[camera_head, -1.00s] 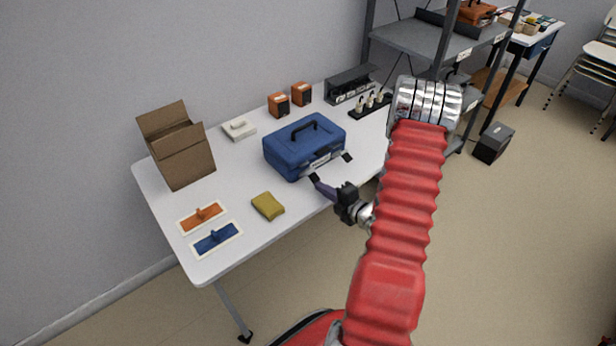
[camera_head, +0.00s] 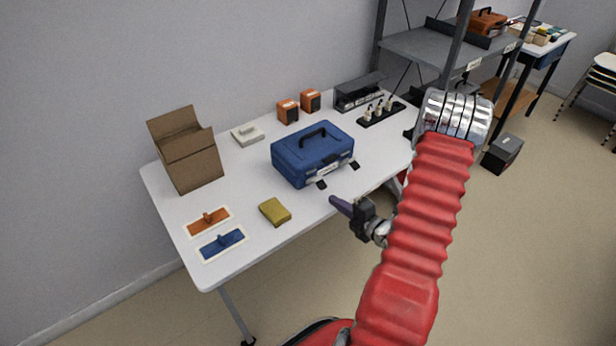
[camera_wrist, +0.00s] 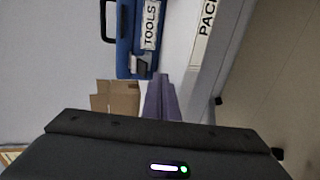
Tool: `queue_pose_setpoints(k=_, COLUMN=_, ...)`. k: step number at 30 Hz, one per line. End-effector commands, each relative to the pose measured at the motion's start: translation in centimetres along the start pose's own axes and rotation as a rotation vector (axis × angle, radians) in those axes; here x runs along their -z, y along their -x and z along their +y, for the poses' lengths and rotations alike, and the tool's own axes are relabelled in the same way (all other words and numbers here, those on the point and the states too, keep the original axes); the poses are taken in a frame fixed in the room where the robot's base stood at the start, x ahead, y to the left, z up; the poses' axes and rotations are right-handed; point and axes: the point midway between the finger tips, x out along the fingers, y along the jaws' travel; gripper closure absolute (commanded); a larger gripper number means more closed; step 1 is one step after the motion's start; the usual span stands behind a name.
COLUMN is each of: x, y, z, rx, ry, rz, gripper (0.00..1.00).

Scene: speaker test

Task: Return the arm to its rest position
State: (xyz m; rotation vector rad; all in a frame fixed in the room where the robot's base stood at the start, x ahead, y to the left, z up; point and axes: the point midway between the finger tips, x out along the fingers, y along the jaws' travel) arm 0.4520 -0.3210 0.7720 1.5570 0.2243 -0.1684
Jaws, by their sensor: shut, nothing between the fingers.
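My gripper (camera_head: 341,204) is shut and empty, just off the front edge of the white table (camera_head: 240,263) in the head view. Its purple fingers lie together and point left; they also show in the wrist view (camera_wrist: 160,98). My red arm rises on the right, bent at a silver joint. A blue toolbox (camera_head: 312,158) stands closed on the table beyond the gripper, apart from it. In the wrist view the toolbox (camera_wrist: 126,50) shows its TOOLS label.
Two orange boxes (camera_head: 310,101) stand at the back. A grey shelf (camera_head: 430,45) stands right. Floor in front is clear.

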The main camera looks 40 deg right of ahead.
Motion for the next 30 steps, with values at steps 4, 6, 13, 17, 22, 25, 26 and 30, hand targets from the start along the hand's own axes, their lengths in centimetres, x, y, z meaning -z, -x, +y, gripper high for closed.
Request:
queue_pose_setpoints(k=4, x=0.0, y=0.0, z=0.0, rx=0.000, ry=0.000, rz=0.000, gripper=1.00)
queue_pose_setpoints(k=6, x=0.0, y=0.0, z=0.0, rx=0.000, ry=0.000, rz=0.000, gripper=1.00)
queue_pose_setpoints(k=13, x=1.4, y=-0.6, z=1.7, rx=-0.006, ry=0.073, rz=0.055, gripper=1.00)
queue_pose_setpoints(k=17, x=4.2, y=-1.3, z=4.4, rx=-0.020, ry=0.207, rz=0.153, gripper=1.00)
queue_pose_setpoints(k=22, x=9.1, y=-1.9, z=8.4, rx=-0.052, ry=0.446, rz=0.319, gripper=1.00)
queue_pose_setpoints(k=25, x=12.0, y=-1.8, z=10.3, rx=-0.076, ry=0.589, rz=0.414, gripper=1.00)
queue_pose_setpoints(k=26, x=12.9, y=-1.7, z=10.9, rx=-0.084, ry=0.630, rz=0.442, gripper=1.00)
queue_pose_setpoints(k=30, x=16.9, y=-1.1, z=13.2, rx=-0.128, ry=0.834, rz=0.571, gripper=1.00)
